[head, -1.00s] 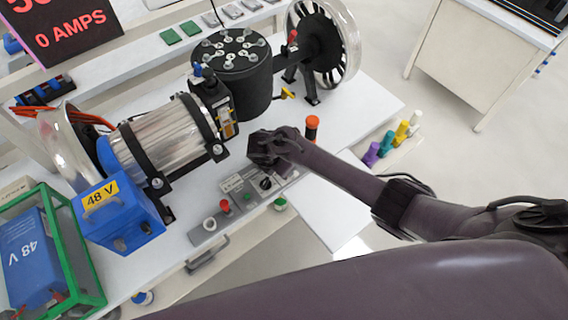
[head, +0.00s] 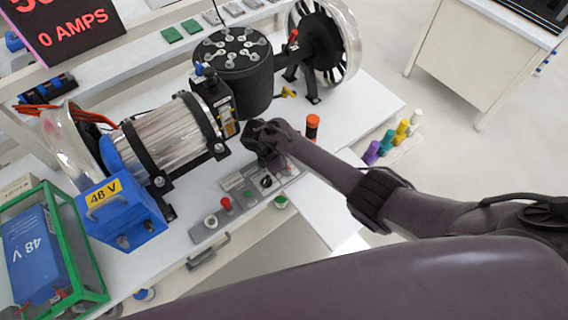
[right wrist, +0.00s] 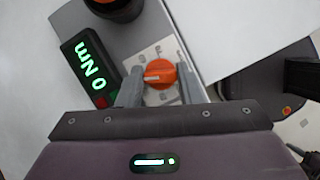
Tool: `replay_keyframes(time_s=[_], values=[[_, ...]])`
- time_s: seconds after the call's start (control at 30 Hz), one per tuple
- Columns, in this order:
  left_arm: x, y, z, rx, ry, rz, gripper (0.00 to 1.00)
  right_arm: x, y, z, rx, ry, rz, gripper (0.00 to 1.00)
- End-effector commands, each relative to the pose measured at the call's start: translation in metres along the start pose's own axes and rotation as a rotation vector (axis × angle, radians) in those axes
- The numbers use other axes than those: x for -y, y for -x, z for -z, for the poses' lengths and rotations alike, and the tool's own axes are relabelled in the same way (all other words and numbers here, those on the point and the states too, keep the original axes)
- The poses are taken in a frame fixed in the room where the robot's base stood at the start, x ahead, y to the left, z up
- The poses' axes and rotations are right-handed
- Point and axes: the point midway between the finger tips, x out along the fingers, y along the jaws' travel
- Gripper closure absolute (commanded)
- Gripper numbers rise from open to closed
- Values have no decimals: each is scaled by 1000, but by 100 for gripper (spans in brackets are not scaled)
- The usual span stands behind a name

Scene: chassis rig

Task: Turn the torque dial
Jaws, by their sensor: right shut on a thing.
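The torque dial (right wrist: 158,73) is an orange knob on a pale marked plate, seen in the right wrist view. My right gripper (right wrist: 161,84) is shut on it, with one grey finger on each side. A dark display (right wrist: 91,66) beside it reads "0 Nm" in green. In the head view my right gripper (head: 266,150) is over the far right end of the grey control panel (head: 205,236) and hides the dial. My left gripper is not in view.
The panel also carries a black knob (head: 266,182) and a red button (head: 225,203). An orange-topped post (head: 312,127) stands just right of my right gripper. The black motor drum (head: 237,75) and blue 48 V box (head: 120,215) are behind and left.

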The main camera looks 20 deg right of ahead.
Motion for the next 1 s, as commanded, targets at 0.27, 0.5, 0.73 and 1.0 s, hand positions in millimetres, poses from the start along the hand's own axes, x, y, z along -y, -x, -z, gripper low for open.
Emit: replay_keyframes(time_s=[0.27, 0.5, 0.73, 1.0], values=[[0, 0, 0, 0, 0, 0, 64, 0, 0, 1, -2, 1, -1, 90], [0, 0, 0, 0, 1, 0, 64, 0, 0, 1, -2, 1, -1, 45], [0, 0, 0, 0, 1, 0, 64, 0, 1, 0, -1, 1, -1, 45], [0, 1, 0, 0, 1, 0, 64, 0, 34, 2, -5, 2, -3, 45]])
